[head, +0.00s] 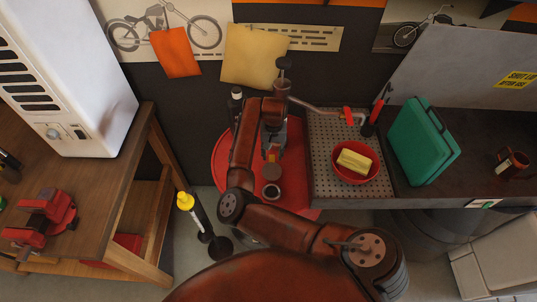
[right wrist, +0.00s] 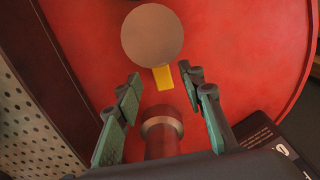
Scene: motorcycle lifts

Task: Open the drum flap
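The red drum (head: 226,168) stands on the floor between the wooden bench and the steel counter, partly covered by my right arm in the head view. Its red surface (right wrist: 235,45) fills most of the right wrist view. A flat brownish disc (right wrist: 152,34), with a yellow tab (right wrist: 163,77) at its lower edge, looks like the flap and lies against the red surface. My right gripper (right wrist: 165,82) is over the drum with its green-padded fingers apart, on either side of the yellow tab. A dark red cylinder with a metal ring (right wrist: 162,128) shows between the fingers. My left gripper is out of view.
A perforated plate holds a red bowl (head: 357,175) with a yellow block right of the drum. A green case (head: 420,142) stands beyond it on the counter. A yellow-topped post (head: 186,202) stands left of the drum. The wooden bench (head: 95,195) is further left.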

